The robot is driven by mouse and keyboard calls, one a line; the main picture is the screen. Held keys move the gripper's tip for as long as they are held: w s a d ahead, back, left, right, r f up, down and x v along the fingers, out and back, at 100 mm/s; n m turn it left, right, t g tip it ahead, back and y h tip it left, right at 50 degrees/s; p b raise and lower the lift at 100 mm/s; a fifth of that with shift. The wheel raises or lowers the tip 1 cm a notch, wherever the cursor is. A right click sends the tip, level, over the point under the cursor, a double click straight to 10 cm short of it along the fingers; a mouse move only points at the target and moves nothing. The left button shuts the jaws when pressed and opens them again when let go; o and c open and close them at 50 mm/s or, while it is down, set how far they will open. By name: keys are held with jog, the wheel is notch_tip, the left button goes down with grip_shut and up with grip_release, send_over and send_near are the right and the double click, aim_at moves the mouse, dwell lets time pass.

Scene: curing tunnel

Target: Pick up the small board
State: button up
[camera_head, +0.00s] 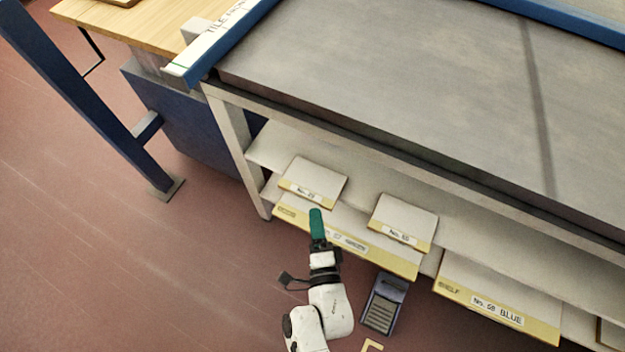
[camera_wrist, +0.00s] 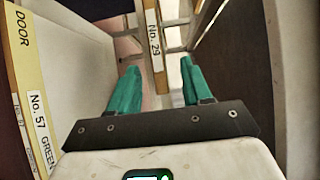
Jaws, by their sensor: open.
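I cannot tell whether the fingers touch anything.
A larger board marked No. 57 GREEN (camera_head: 393,256) lies under the small ones and shows at left in the wrist view (camera_wrist: 33,100). Another large board, No. 58 BLUE (camera_head: 535,307), lies right. A foot pedal (camera_head: 382,305) stands on the floor. The grey table top (camera_head: 420,90) overhangs the shelf.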

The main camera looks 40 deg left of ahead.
aim_at(312, 202)
jog(key=shift+b+x, duration=0.6)
jog(key=shift+x, duration=2.8)
jog(key=shift+f, duration=0.2)
jog(key=shift+c, duration=0.2)
grip_shut()
